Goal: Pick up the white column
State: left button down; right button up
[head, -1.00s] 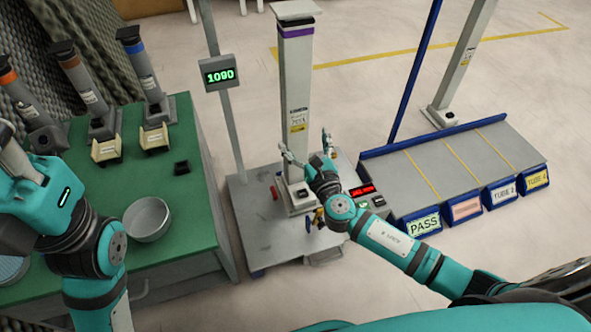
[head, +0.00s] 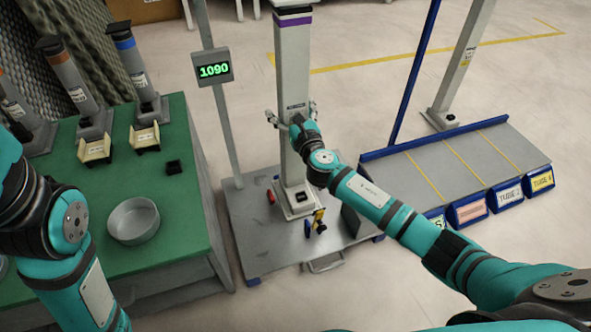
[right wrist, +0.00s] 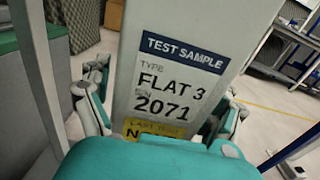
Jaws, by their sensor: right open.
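The white column (head: 292,75) stands upright on a grey platform in the head view, with a purple band near its top. In the right wrist view the column (right wrist: 185,35) fills the middle, with a label reading "TEST SAMPLE", "FLAT 3" and "2071" and a yellow sticker partly hidden below. My right gripper (head: 292,116) is open at about mid-height of the column. In the right wrist view its fingers (right wrist: 163,105) stand on either side of the column; whether they touch it I cannot tell. My left arm shows at the left edge, its gripper out of view.
The grey platform (head: 255,235) carries small tools. A green table (head: 190,195) with a bowl (head: 133,222) is at left. A labelled rack (head: 430,175) and another pale column (head: 462,75) are at right.

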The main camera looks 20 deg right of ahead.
jog(key=c, duration=1.7)
jog(key=shift+r, duration=0.25)
jog(key=shift+c, duration=0.2)
